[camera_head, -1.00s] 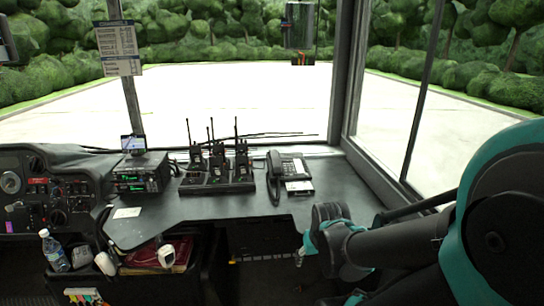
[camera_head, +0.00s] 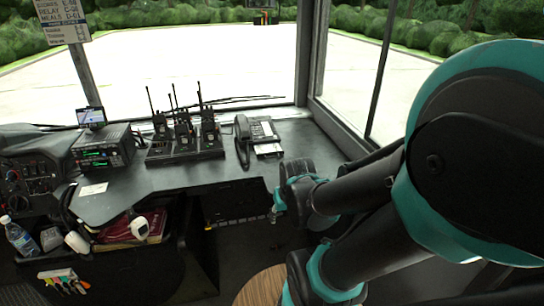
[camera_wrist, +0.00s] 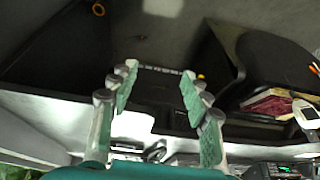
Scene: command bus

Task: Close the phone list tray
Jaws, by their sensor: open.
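The black desk phone (camera_head: 262,130) stands on the dark dashboard counter, its handset on the left side. Its phone list tray (camera_head: 268,149), a flat piece with a white card, sticks out at the phone's front edge. My gripper (camera_head: 276,214) is in front of and below the counter edge in the head view, apart from the phone and only partly seen. In the wrist view my gripper (camera_wrist: 158,82) is open and empty, with its green pads apart. A pale shape near the palm there is too unclear to identify.
Several radios stand in a charger (camera_head: 186,152) left of the phone. A radio unit (camera_head: 103,147) and a white card (camera_head: 93,189) are further left. Under the counter are a red item (camera_head: 125,228) and a bottle (camera_head: 20,238). The counter right of the phone is clear.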

